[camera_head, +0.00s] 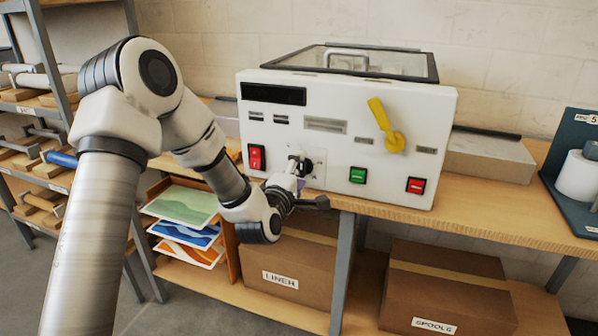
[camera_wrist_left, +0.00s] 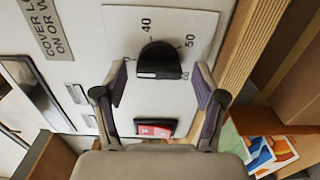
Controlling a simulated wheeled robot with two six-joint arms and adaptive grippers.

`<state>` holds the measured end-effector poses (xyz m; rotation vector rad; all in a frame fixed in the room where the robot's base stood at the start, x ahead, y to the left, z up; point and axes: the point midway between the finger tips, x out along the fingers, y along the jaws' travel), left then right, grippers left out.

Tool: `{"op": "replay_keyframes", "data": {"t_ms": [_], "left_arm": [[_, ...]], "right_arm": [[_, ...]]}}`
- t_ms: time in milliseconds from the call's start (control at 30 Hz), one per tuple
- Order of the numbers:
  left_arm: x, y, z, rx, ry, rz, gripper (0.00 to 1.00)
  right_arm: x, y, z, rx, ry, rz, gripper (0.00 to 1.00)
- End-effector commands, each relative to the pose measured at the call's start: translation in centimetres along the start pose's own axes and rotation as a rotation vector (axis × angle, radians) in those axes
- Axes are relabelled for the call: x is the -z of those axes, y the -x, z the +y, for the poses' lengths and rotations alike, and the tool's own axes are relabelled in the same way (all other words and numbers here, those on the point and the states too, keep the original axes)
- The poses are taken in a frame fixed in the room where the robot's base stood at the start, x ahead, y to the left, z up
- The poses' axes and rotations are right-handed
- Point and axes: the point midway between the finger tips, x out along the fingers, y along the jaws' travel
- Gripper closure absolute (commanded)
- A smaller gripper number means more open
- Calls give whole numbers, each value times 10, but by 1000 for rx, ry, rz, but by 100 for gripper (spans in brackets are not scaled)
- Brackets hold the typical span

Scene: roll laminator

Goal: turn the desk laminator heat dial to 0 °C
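The white desk laminator (camera_head: 340,125) stands on the wooden bench in the head view. Its heat dial (camera_wrist_left: 158,58) is a black knob on a white scale plate in the left wrist view. Numbers 40 and 50 show beside it, and another number is partly hidden. A white mark shows on the knob's near face; which number it points to I cannot tell. My left gripper (camera_head: 299,172) is at the dial, hiding most of it in the head view. In the wrist view its fingers (camera_wrist_left: 160,76) are open, one on each side of the knob, with gaps visible. My right gripper is not in view.
On the laminator's front are a red rocker switch (camera_head: 257,157), a green button (camera_head: 357,175), a red button (camera_head: 416,185) and a yellow lever (camera_head: 382,122). The bench edge (camera_head: 480,228) runs just below the panel. Boxes (camera_head: 440,285) stand on the shelf underneath.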

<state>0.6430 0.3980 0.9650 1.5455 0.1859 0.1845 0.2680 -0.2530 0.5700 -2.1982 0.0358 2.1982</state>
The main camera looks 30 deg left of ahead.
Motion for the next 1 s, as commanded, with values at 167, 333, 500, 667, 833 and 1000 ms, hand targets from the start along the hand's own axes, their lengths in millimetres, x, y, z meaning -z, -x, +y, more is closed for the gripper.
{"op": "replay_keyframes", "data": {"t_ms": [167,333,500,667,833,1000], "left_arm": [[0,0,1,-2,-1,0,29],[0,13,0,0,0,-1,29],[0,48,0,1,2,0,29],[1,72,0,0,1,1,29],[1,76,0,0,0,1,29],[1,75,0,-1,0,1,29]], "right_arm": [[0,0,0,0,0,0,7],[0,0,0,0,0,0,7],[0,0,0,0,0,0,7],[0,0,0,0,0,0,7],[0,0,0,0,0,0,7],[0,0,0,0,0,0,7]]}}
